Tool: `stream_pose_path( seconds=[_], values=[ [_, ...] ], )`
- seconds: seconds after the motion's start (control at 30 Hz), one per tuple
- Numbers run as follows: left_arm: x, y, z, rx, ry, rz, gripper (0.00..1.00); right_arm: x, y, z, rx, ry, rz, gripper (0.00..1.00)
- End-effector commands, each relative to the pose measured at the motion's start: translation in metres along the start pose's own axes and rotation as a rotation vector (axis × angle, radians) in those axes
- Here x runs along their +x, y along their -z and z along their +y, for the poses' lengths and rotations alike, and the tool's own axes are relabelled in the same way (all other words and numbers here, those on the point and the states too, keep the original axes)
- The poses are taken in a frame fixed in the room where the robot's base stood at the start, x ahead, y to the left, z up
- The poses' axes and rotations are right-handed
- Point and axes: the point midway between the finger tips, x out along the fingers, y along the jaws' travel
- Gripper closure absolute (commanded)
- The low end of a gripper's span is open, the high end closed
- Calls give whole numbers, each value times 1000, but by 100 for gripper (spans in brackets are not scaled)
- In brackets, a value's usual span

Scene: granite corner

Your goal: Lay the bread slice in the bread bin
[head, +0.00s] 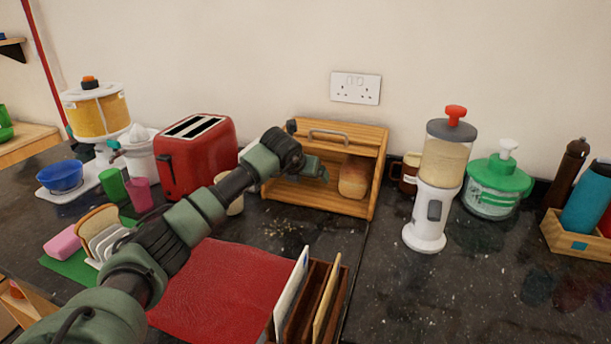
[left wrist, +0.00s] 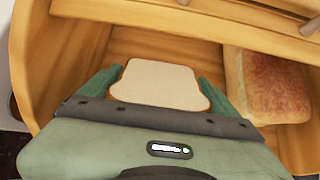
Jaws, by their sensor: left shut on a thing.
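The wooden bread bin (head: 318,203) stands open against the back wall, with a loaf (head: 354,177) inside at its right. My left gripper (head: 314,168) reaches into the bin's opening from the left. In the left wrist view the gripper (left wrist: 160,92) is shut on a white bread slice (left wrist: 158,82), with a green finger at each side. The slice is over the bin's wooden floor (left wrist: 182,48), left of the loaf (left wrist: 265,85). I cannot tell whether the slice touches the floor. The slice is hidden in the head view. My right gripper is not in view.
A red toaster (head: 196,157) stands left of the bin. A white dispenser (head: 437,185) and a mug (head: 409,173) stand to its right. A toast rack (head: 105,238), a red mat (head: 215,290) and a board rack (head: 306,310) lie in front.

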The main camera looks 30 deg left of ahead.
Motion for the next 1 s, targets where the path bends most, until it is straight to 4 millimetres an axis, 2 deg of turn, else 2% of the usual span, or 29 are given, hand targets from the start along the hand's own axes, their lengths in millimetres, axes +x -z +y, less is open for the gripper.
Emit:
stream_pose_path(
  seconds=[0.33, 0.37, 0.4, 0.67, 1.0],
  values=[
    [0, 0, 0, 0, 0, 0, 48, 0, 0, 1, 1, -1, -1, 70],
    [0, 0, 0, 0, 0, 0, 6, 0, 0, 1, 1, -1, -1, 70],
    [0, 0, 0, 0, 0, 0, 0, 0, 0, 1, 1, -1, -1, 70],
    [-2, 0, 0, 0, 0, 0, 0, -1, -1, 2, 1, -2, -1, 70],
    [-27, 2, 1, 1, -1, 0, 0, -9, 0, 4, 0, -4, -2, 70]
  ],
)
